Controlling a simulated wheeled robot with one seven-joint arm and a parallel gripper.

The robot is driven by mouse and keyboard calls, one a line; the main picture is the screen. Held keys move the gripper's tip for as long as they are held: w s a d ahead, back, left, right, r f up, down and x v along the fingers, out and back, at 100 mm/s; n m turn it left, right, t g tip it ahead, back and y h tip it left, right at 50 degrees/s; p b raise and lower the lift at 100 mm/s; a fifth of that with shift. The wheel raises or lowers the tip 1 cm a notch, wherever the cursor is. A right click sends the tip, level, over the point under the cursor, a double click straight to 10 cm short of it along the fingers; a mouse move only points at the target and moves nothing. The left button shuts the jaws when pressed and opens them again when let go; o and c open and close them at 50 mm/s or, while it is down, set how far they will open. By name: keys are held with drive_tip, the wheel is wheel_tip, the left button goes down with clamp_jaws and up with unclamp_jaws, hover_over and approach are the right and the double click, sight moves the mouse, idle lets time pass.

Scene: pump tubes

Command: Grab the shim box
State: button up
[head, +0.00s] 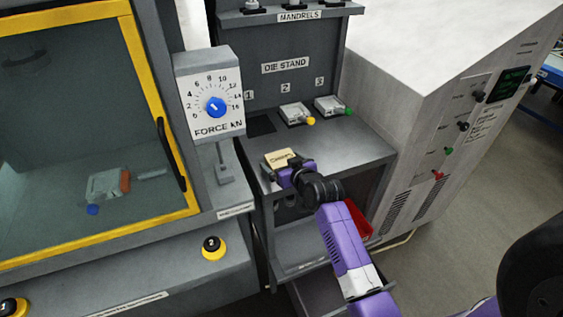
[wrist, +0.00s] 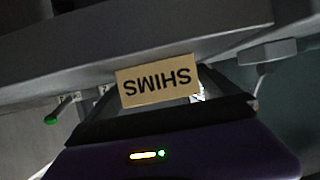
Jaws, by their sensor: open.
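The shim box is a small tan box (head: 281,158) marked SHIMS, on the grey die stand's lower shelf at its front left in the head view. In the wrist view the shim box (wrist: 158,82) fills the middle, its label upside down, between the two dark fingers. My gripper (head: 287,168) is at the box's near side in the head view, its fingertips partly hidden. In the wrist view my gripper (wrist: 160,95) is open around the box, and I cannot tell whether the fingers touch it.
The die stand (head: 352,153) holds a die with a yellow knob (head: 297,114) and one with a green knob (head: 332,105) behind the box. The force dial (head: 211,100) stands left of it. A red bin (head: 358,220) sits below the shelf.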

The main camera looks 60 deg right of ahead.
drive_tip(key=shift+w+d+f, duration=0.15)
drive_tip(key=shift+w+d, duration=0.05)
drive_tip(key=shift+w, duration=0.1)
drive_tip(key=c, duration=1.6)
